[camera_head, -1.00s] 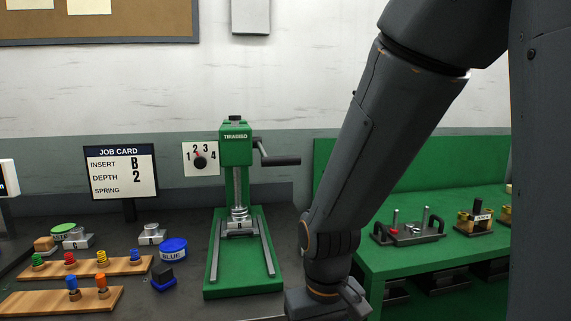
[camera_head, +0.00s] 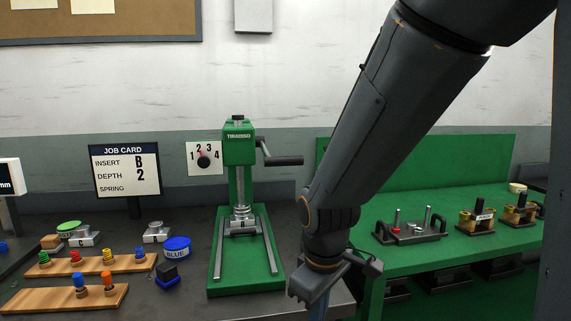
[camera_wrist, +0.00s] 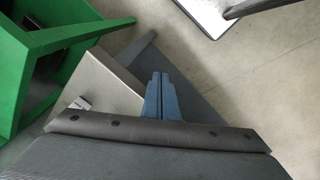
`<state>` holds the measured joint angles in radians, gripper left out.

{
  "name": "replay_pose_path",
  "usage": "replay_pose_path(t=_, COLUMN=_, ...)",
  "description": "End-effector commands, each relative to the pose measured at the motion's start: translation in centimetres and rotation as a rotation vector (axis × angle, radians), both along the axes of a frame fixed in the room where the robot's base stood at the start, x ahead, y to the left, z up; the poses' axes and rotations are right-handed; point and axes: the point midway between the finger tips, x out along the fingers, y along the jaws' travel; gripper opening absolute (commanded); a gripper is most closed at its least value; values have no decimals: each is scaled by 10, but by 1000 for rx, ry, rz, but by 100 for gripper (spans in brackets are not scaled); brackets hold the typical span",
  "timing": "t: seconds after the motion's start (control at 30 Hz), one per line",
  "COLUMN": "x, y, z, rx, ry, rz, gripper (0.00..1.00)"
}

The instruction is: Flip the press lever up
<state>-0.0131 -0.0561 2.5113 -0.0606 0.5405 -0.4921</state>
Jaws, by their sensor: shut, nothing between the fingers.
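The green press (camera_head: 240,215) stands upright on the dark workbench in the head view. Its dark lever (camera_head: 284,160) sticks out to the right from the top of the press, with its grip lying about level. A metal block marked with a letter sits under the ram, between the two rails of the press base. My gripper is low at the right of the press, clear of the lever and below it; its fingertips are cut off or hidden in the head view. In the wrist view my gripper's blue fingers (camera_wrist: 158,95) are together with nothing between them, pointing toward the floor.
A depth dial (camera_head: 204,160) is on the wall behind. Wooden racks (camera_head: 90,265) of coloured springs, inserts and a blue tin (camera_head: 176,244) are at left. A green bench (camera_head: 450,255) with fixtures stands at right.

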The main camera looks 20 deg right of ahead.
Motion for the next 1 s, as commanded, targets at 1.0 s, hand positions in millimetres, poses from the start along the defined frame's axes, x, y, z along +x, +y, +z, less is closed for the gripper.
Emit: replay_pose_path(t=1.0, x=119, y=5, z=233, rx=-913, ry=-227, rz=1924, gripper=0)
